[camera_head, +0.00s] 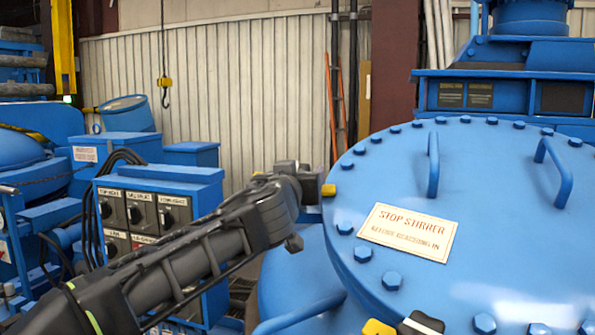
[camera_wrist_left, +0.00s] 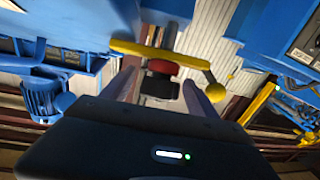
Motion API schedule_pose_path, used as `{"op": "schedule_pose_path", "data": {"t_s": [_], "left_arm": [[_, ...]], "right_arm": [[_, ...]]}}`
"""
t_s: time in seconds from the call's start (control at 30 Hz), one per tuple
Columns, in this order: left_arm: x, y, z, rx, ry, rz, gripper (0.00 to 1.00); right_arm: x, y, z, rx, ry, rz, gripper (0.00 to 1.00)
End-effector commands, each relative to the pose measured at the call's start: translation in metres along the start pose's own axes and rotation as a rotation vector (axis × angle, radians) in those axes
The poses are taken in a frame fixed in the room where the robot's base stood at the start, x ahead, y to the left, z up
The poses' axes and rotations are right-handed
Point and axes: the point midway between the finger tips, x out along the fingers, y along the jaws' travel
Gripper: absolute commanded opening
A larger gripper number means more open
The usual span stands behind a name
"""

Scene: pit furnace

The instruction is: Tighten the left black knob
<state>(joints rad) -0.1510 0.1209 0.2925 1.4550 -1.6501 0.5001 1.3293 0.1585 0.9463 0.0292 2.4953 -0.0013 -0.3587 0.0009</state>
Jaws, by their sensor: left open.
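My left gripper (camera_head: 312,188) reaches from the left to the left rim of the large blue round lid (camera_head: 470,210). In the left wrist view its two fingers (camera_wrist_left: 162,92) are apart, pointing toward a small black knob-like part (camera_wrist_left: 159,87) with a red part (camera_wrist_left: 162,67) behind it. I cannot tell whether either finger touches it. A yellow bar (camera_wrist_left: 150,50) crosses just beyond. In the head view, a yellow piece (camera_head: 328,190) shows at the gripper's tip; the black part there is hidden. Another black part (camera_head: 420,323) sits at the bottom edge beside a yellow piece (camera_head: 378,327).
A blue control box (camera_head: 160,175) with several black rotary switches stands behind my left arm. The lid carries bolts, two raised handles (camera_head: 433,165) and a "STOP STIRRER" sign (camera_head: 408,232).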

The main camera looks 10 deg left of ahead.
Motion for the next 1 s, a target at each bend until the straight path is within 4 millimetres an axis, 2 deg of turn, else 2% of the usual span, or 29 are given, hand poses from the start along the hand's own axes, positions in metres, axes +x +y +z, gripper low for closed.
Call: {"op": "schedule_pose_path", "data": {"t_s": [0.2,0.9,1.0], "left_arm": [[0.0000,0.0000,0.0005,0.000,0.000,0.000,0.68],[-0.0003,0.0001,0.0004,0.001,0.000,0.000,0.10],[-0.0003,0.0001,0.0004,0.001,0.000,0.000,0.06]], "right_arm": [[0.0004,0.0002,0.0000,0.000,0.000,0.000,0.36],[0.0004,0.0002,0.0000,0.000,0.000,0.000,0.36],[0.0004,0.0002,0.0000,0.000,0.000,0.000,0.36]]}}
